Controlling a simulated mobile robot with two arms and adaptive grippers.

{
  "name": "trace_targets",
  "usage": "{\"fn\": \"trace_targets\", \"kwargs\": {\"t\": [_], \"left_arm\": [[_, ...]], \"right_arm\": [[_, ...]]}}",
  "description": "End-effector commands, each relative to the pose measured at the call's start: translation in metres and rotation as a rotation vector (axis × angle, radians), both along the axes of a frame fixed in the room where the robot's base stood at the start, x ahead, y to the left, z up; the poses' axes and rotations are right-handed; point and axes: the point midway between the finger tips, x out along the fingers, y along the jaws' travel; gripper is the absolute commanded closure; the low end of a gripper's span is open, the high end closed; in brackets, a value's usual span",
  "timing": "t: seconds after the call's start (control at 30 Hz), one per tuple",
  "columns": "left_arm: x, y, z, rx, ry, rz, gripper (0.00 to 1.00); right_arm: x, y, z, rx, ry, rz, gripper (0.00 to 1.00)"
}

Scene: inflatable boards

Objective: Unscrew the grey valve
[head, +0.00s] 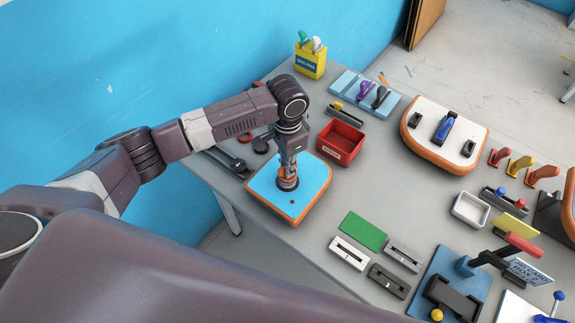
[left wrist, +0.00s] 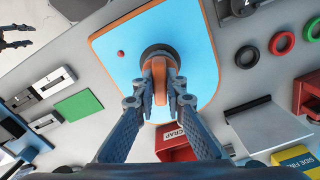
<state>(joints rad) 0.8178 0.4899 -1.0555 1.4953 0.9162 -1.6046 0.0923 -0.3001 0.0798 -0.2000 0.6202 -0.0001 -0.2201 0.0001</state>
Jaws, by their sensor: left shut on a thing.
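A valve with a round dark grey base (head: 288,184) and an orange part stands on a blue board with an orange rim (head: 268,203). My left gripper (head: 289,170) reaches down onto it from above. In the left wrist view the fingers of my left gripper (left wrist: 160,82) are closed on both sides of the orange upright part of the valve (left wrist: 160,88). The round base (left wrist: 152,50) shows behind the fingertips, and the fingers hide part of it. A small red dot lies on the board beside the valve. At the left edge of the left wrist view, my right gripper (left wrist: 24,36) shows small, its fingers apart.
A red bin (head: 340,142) stands just right of the board. Dark and red rings (head: 261,146) lie behind it. Green (head: 363,231), white and grey blocks lie nearer and to the right. A yellow box (head: 311,61) stands at the back by the blue wall.

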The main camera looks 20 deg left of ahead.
Motion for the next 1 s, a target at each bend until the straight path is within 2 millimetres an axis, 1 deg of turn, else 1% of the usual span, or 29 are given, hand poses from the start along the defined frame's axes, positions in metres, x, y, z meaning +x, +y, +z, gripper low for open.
{"fn": "trace_targets", "kwargs": {"t": [0.27, 0.37, 0.5, 0.6, 0.9, 1.0], "left_arm": [[-0.0019, 0.0002, -0.0019, 0.001, 0.006, 0.011, 1.00], [-0.0023, -0.0005, -0.0023, -0.001, 0.006, 0.072, 1.00], [-0.0027, -0.0003, -0.0026, 0.000, 0.008, 0.224, 1.00], [-0.0021, -0.0004, -0.0023, 0.000, 0.006, 0.293, 1.00], [-0.0020, 0.0000, -0.0024, 0.001, 0.005, 0.311, 1.00], [-0.0027, -0.0007, -0.0029, 0.001, 0.007, 0.372, 1.00]], "right_arm": [[0.0000, 0.0002, -0.0002, 0.000, 0.000, 0.000, 0.60], [0.0000, 0.0002, -0.0002, 0.000, 0.000, 0.000, 0.60], [0.0000, 0.0002, -0.0002, 0.000, 0.000, 0.000, 0.60], [0.0000, 0.0001, -0.0002, 0.000, 0.000, 0.000, 0.60], [0.0000, 0.0002, -0.0003, 0.000, 0.000, 0.000, 0.60], [0.0000, 0.0002, -0.0003, 0.000, 0.000, 0.000, 0.60]]}}
